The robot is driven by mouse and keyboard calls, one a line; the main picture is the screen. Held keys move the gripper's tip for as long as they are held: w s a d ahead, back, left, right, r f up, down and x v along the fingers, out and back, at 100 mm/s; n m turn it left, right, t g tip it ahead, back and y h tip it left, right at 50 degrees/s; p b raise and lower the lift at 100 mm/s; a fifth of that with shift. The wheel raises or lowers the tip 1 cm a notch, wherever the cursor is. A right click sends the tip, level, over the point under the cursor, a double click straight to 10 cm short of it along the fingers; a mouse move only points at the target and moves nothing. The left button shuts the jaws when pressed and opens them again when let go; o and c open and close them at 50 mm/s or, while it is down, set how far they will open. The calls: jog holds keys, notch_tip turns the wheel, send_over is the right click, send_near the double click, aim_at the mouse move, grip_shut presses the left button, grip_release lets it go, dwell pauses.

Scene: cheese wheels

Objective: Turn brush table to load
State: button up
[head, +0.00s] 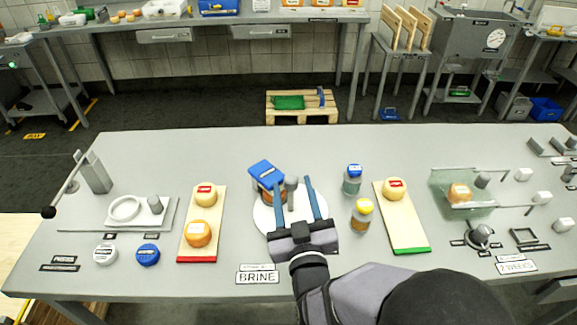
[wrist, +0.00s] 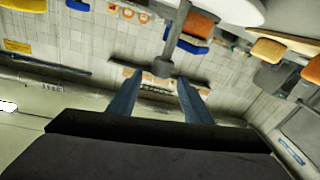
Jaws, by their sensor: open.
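The brush table looks to be the white round plate (head: 262,224) near the middle of the bench, partly hidden by my gripper. A grey upright peg (head: 291,184) stands at it. A blue-topped block (head: 266,169) with brown-orange below sits at its back left; I cannot tell if this is the brush. My gripper (head: 295,181) is open over the plate, its two blue fingers on either side of the peg. In the wrist view a grey post with a round end (wrist: 163,67) shows between the fingers (wrist: 158,98). No clear contact shows.
A red-ended board (head: 184,245) with two cheeses is left; a green-ended board (head: 402,225) with one is right. Two bottles, blue-capped (head: 352,180) and yellow-capped (head: 361,216), stand close right of my gripper. A BRINE sign (head: 257,276) is in front.

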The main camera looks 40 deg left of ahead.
jog(key=shift+w+a+f+m, duration=0.15)
jog(key=shift+f+m, duration=0.15)
jog(key=shift+m, duration=0.2)
jog(key=shift+w+a+f+m, duration=0.15)
jog(key=shift+f+m, duration=0.15)
jog(key=shift+m, duration=0.2)
jog(key=p+x, duration=0.2)
jog(key=x, duration=0.5)
jog(key=shift+f, duration=0.2)
jog(key=shift+w, duration=0.1)
jog(key=shift+c, duration=0.7)
grip_shut()
